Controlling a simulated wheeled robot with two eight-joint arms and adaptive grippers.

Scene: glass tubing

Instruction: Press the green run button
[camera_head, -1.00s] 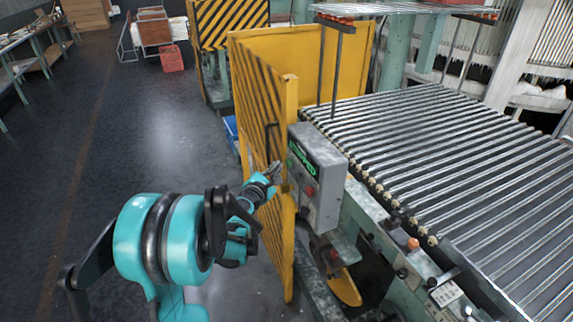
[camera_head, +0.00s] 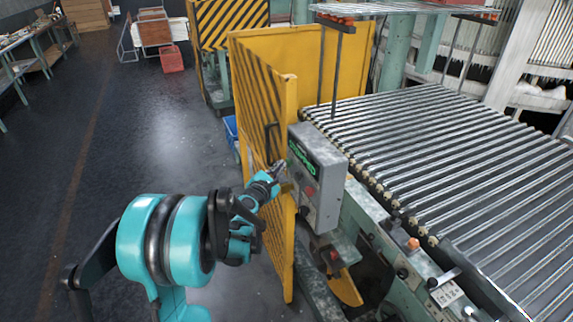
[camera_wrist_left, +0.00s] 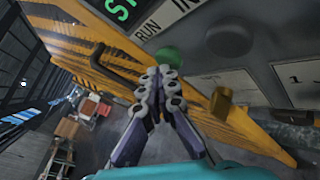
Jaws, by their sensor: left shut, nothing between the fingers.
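The green run button (camera_wrist_left: 168,56) shows in the left wrist view, just below a white RUN label (camera_wrist_left: 152,27) on a grey control box (camera_head: 330,205). My left gripper (camera_wrist_left: 161,73) is shut and empty, its fingertips right by the lower edge of the button in that view. I cannot tell whether they touch it. In the head view the left gripper (camera_head: 281,168) is at the left side of the box's front, and the green button cannot be made out there. My right gripper is in neither view.
A yellow striped guard panel (camera_head: 262,110) stands close to the left gripper and wrist. A brass-coloured knob (camera_wrist_left: 221,101) juts out right of the fingers. A red button (camera_head: 310,191) is on the box. A roller bed (camera_head: 460,150) fills the right; open floor lies left.

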